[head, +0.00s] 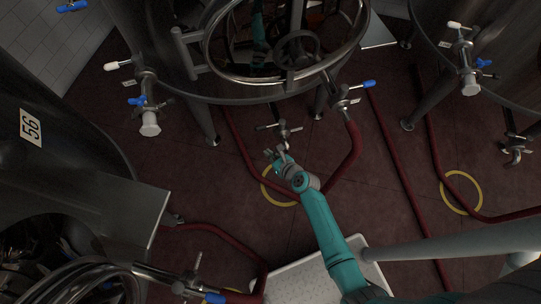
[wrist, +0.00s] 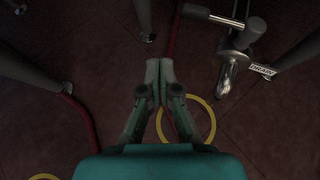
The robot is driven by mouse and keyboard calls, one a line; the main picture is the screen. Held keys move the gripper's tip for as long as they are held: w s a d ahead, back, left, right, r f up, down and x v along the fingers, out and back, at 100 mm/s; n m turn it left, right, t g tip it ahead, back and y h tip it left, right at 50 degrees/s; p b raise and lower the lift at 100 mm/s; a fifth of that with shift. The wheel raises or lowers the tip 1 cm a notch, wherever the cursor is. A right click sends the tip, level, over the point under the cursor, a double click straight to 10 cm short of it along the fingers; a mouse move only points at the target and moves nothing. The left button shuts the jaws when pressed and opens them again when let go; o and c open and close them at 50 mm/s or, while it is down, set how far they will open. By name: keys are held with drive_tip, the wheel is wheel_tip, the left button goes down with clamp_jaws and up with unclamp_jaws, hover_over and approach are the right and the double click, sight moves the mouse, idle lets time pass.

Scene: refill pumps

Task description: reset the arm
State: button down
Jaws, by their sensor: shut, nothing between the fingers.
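My arm is teal and reaches up from the bottom of the head view toward the central steel tank. My gripper (head: 275,155) is at its end, over the red floor just below a small valve (head: 279,130) under that tank. In the wrist view my gripper (wrist: 154,92) points away from the camera, its two fingers together with nothing between them. The fingers look apart from the valve, whose steel outlet (wrist: 228,75) shows to their right in the wrist view.
A steel tank (head: 240,88) with a round open hatch stands ahead. Other tanks stand at the left (head: 70,150) and upper right (head: 425,60). Red hoses (head: 395,150) and yellow floor rings (head: 461,193) lie on the floor. A white railing (head: 455,243) crosses the lower right.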

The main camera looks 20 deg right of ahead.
drive_tip(key=shift+s+r, duration=0.35)
drive_tip(key=shift+s, duration=0.15)
drive_tip(key=s+d+r+n+h, duration=0.15)
drive_tip(key=s+r+n, duration=0.25)
drive_tip(key=s+n, duration=0.5)
drive_tip(key=s+r+n+h, duration=0.2)
drive_tip(key=s+r+n, duration=0.25)
drive_tip(key=s, duration=0.95)
drive_tip(key=s+r+n+t, duration=0.1)
drive_tip(key=s+r+n, duration=0.6)
drive_tip(key=r+n, duration=0.2)
drive_tip(key=s+r+n+t, duration=0.2)
drive_tip(key=s+r+n, duration=0.5)
drive_tip(key=r+n, duration=0.3)
wheel_tip(320, 180, up, 5)
drive_tip(key=shift+s+f, duration=0.2)
drive_tip(key=shift+d+n, duration=0.1)
drive_tip(key=shift+n, duration=0.15)
